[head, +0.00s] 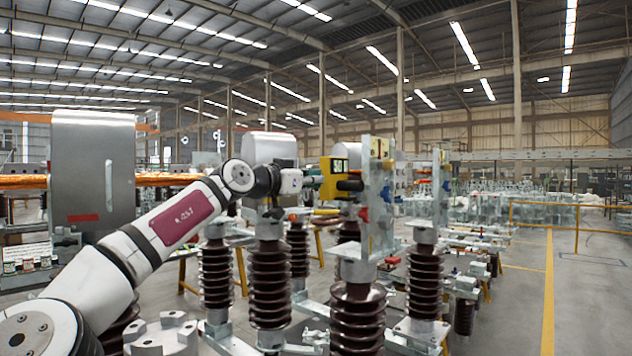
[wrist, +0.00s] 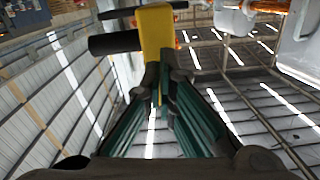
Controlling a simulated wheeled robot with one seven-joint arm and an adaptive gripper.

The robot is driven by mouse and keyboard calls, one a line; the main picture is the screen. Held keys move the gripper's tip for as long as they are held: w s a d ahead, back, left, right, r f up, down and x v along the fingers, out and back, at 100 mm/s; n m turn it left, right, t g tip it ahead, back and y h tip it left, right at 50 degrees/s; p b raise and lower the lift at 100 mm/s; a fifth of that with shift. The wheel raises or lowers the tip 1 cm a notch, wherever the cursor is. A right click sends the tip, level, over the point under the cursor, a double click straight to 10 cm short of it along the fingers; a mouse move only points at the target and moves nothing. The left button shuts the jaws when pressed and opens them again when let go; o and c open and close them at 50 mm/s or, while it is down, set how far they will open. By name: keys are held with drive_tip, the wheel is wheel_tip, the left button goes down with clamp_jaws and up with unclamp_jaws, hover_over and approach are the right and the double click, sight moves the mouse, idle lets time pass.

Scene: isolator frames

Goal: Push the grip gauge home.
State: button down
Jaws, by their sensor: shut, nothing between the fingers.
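The grip gauge is a yellow block (head: 331,178) with a small green screen and dark prongs (head: 350,185) pointing right. In the head view the prongs reach the upright metal contact plates (head: 366,190) on top of a brown insulator; how deep they sit between the plates I cannot tell. My gripper (head: 312,184) is on the gauge's left side. In the wrist view my gripper (wrist: 158,85) has its fingertips together, close against the yellow gauge body (wrist: 156,32). Whether they touch it I cannot tell. The dark prongs (wrist: 115,42) point left there.
Several brown ribbed insulators (head: 269,290) stand below and around my arm. A grey metal cabinet (head: 93,170) is at the left. A second contact post (head: 440,190) stands to the right. Open floor with a yellow line (head: 548,290) lies at the far right.

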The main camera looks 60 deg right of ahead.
drive_tip(key=w+a, duration=0.1)
drive_tip(key=a, duration=1.2)
drive_tip(key=shift+w+a, duration=0.3)
drive_tip(key=shift+f, duration=0.1)
